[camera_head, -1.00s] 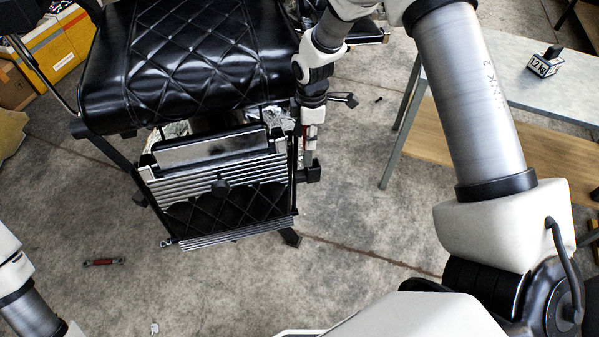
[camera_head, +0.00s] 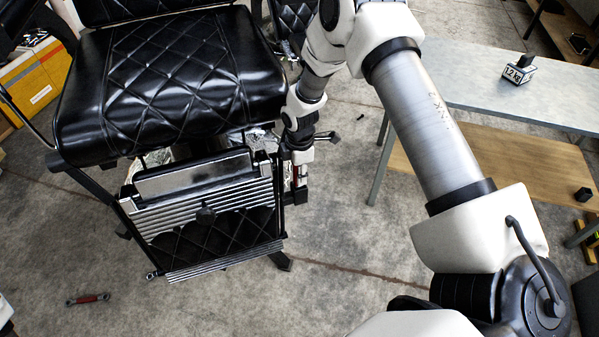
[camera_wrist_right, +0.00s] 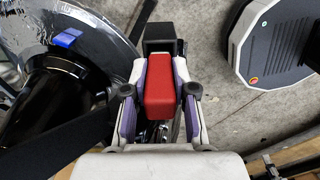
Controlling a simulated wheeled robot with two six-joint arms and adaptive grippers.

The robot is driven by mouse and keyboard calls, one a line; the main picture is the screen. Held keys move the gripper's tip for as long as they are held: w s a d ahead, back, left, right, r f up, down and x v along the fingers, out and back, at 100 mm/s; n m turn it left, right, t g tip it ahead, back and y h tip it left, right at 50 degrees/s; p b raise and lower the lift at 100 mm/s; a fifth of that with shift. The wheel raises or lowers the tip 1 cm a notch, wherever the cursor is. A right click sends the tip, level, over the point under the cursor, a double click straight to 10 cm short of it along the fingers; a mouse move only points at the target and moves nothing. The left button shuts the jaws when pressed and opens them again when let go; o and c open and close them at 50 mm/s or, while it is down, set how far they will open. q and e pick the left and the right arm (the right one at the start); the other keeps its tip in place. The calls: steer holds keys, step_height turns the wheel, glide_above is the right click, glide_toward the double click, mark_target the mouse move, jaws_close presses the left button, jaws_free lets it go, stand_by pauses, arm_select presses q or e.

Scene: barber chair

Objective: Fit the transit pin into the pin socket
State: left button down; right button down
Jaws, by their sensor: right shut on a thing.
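My right gripper (camera_head: 297,172) is low beside the right side of the chair's footrest, pointing down. In the right wrist view, its purple-padded fingers (camera_wrist_right: 156,82) are shut on a red block-shaped grip (camera_wrist_right: 173,72), which looks like the transit pin's handle. The pin's shaft is hidden below the grip. A black block (camera_wrist_right: 162,36) shows just beyond the grip, perhaps the pin socket's housing. Its opening is hidden, so I cannot tell whether the pin is in it. My left gripper is out of view.
The black barber chair (camera_head: 170,85) and its ribbed footrest (camera_head: 205,205) stand close left of my right gripper. A grey table (camera_head: 480,85) with a weight (camera_head: 519,72) is at right. A red-handled tool (camera_head: 88,299) lies on the floor at left.

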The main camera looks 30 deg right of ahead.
steer(key=c, duration=0.9)
jaws_free()
steer(key=shift+f, duration=0.1)
steer(key=shift+c, duration=0.2)
steer(key=shift+r, duration=0.35)
step_height(320, 180, up, 12)
steer(key=shift+f, duration=0.15)
